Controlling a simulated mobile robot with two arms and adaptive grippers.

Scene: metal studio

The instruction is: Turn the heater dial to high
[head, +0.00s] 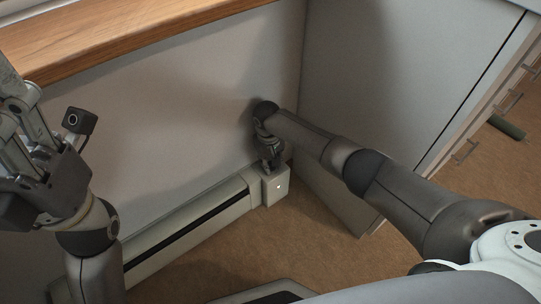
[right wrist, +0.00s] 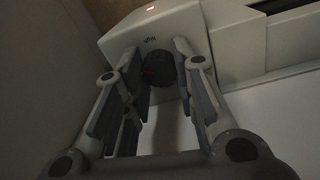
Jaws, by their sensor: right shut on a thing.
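The heater (head: 190,232) is a long, low, pale unit along the foot of the wall, with a box-like control end (head: 275,186) at its right. My right gripper (head: 268,163) reaches down to the top of this box and hides the dial in the head view. In the right wrist view the dark, round dial (right wrist: 160,68) sits on the pale box, between the two fingers of my right gripper (right wrist: 158,54), which is shut on it. A red mark shows at the dial's left side.
A wooden ledge (head: 130,35) runs along the wall above the heater. A white cabinet (head: 400,90) stands close on the right, beside my right arm. A dark green object (head: 507,127) lies at the far right. The brown floor before the heater is largely clear.

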